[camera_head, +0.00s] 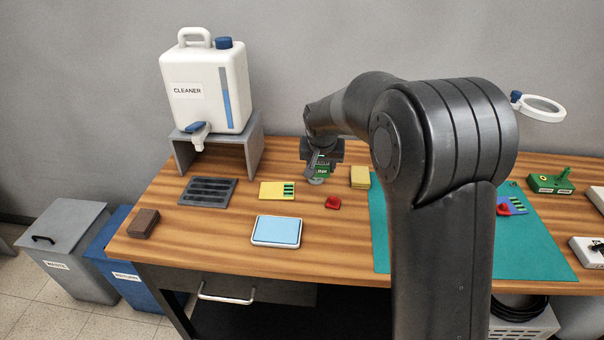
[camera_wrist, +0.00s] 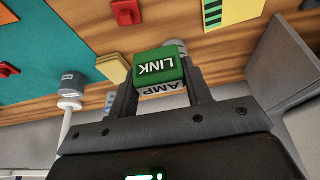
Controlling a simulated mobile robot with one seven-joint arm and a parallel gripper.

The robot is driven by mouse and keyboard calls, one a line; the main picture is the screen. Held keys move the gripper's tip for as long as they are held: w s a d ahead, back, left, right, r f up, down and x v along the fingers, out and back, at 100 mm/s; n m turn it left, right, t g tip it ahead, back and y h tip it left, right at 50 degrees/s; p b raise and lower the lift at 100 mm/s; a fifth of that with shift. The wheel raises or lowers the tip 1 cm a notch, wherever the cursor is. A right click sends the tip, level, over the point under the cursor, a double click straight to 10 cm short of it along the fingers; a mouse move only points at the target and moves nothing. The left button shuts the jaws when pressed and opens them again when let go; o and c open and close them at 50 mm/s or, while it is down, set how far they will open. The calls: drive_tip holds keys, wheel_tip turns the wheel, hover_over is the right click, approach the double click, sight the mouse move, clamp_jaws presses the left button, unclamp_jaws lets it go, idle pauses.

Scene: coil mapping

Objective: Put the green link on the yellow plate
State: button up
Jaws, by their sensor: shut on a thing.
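The green link (camera_wrist: 160,66) is a small block with "LINK" on its green face and "AMP" on a pale side. My gripper (camera_wrist: 158,78) is shut on it, with one finger on each side. In the head view my gripper (camera_head: 318,160) is over the back of the table, and a bit of the green link (camera_head: 322,171) shows below it. The yellow plate (camera_head: 270,190) lies flat to the left of my gripper, with dark green striped pieces at its right end. The yellow plate (camera_wrist: 240,9) also shows at the top right of the wrist view.
A tan block (camera_head: 360,177) and a red knob (camera_head: 332,203) sit near my gripper. A slotted dark tray (camera_head: 207,192) lies left of the plate, and a blue pad (camera_head: 276,231) lies in front. A cleaner jug (camera_head: 205,90) stands on a grey stand (camera_head: 246,152) at the back left.

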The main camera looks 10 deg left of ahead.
drive_tip(key=w+a, duration=0.3)
hover_over(278, 187)
drive_tip(key=s, duration=0.1)
drive_tip(key=f, duration=0.6)
drive_tip(key=shift+s+f, duration=0.2)
drive_tip(key=shift+a+f, duration=0.1)
drive_tip(key=shift+f, duration=1.95)
drive_tip(key=shift+f, duration=0.15)
drive_tip(key=o, duration=1.1)
drive_tip(key=shift+c, duration=0.2)
